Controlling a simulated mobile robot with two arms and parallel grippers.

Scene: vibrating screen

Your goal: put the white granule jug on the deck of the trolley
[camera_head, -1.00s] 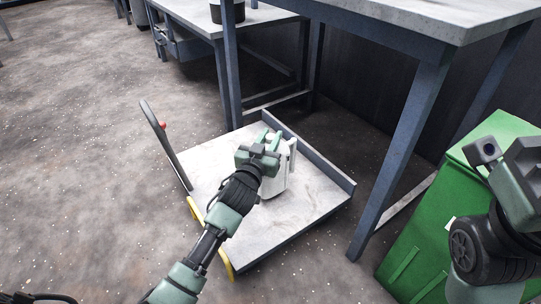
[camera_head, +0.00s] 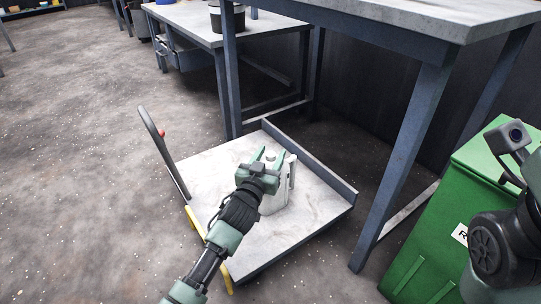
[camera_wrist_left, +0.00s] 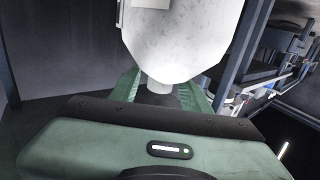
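The white granule jug (camera_head: 273,199) stands upright on the deck of the trolley (camera_head: 310,208), near its middle. My left gripper (camera_head: 268,155) is at the top of the jug. Its two fingers are spread on either side of the jug's cap. In the left wrist view the jug (camera_wrist_left: 185,35) fills the upper middle, and its round cap sits between the open fingers (camera_wrist_left: 160,92) with a gap on each side. The gripper hides part of the jug in the head view. My right arm is at the right edge; its fingers do not show.
The trolley has a raised rim at the back and an upright handle (camera_head: 152,130) at the left. A workbench (camera_head: 425,100) stands behind to the right, its leg close to the trolley. A green bin (camera_head: 435,235) is at the right. The floor at left is clear.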

